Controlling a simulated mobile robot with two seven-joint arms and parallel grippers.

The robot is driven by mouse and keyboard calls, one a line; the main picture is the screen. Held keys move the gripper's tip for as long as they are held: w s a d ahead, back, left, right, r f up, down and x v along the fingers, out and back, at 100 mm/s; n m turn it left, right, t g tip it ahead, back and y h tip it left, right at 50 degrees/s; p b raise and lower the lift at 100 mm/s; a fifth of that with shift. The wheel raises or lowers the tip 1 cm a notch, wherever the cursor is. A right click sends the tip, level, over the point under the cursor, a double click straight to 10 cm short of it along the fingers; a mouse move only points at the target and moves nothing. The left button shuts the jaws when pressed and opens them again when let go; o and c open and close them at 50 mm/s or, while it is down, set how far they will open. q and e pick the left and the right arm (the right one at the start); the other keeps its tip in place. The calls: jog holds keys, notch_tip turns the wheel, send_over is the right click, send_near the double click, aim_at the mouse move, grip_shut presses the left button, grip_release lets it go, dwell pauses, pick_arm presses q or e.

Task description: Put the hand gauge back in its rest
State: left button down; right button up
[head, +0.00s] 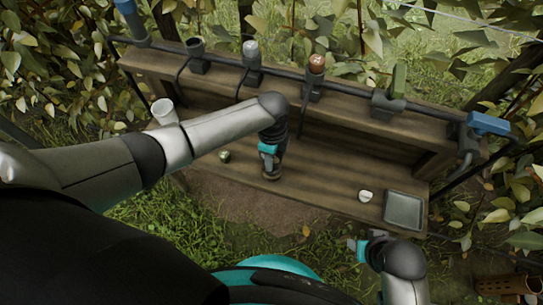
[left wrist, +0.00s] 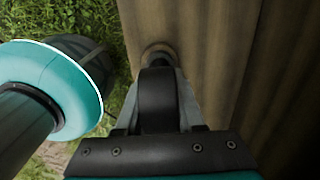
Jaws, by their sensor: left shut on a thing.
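My left gripper (head: 269,160) points down over the wooden bench shelf (head: 325,182). It is shut on a dark thing with a round foot (head: 271,174), which I take to be the hand gauge. In the left wrist view, the dark held thing (left wrist: 156,95) sits between the fingers, its round end at or close to the wood; contact is unclear. A dark cup-like holder (head: 195,46) on the rail at the back left looks empty; I cannot tell whether it is the gauge's rest. My right gripper (head: 352,244) is at the bench's front right, its jaws unclear.
A small white cup (head: 366,196) and grey tray (head: 403,210) are at the right. Rail holders carry a grey-topped tool (head: 251,49), a red-topped one (head: 317,63) and a green one (head: 398,80).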

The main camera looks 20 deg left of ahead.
pick_arm(q)
jog(key=shift+f, duration=0.3)
pick_arm(e)
jog(key=shift+f, duration=0.2)
pick_arm(q)
jog(key=shift+c, duration=2.2)
grip_release()
pick_arm(e)
jog(key=shift+r, duration=0.15)
pick_arm(q)
jog(key=shift+r, duration=0.15)
notch_tip(320, 180, up, 10)
jog(key=p, duration=0.5)
jog(key=shift+p, duration=0.3)
jog(key=shift+r+p, duration=0.75)
jog(key=shift+r, duration=0.6)
jog(key=shift+r+p, duration=0.5)
jog(key=shift+r, duration=0.6)
pick_arm(e)
jog(key=s+d+f, duration=0.2)
jog(key=s+f, duration=0.2)
jog(key=f, duration=0.2)
jog(key=s+d+f+g, duration=0.1)
jog(key=s+d+f, duration=0.2)
jog(key=s+f, duration=0.2)
jog(key=shift+d+f+h, duration=0.3)
jog(key=shift+f, duration=0.5)
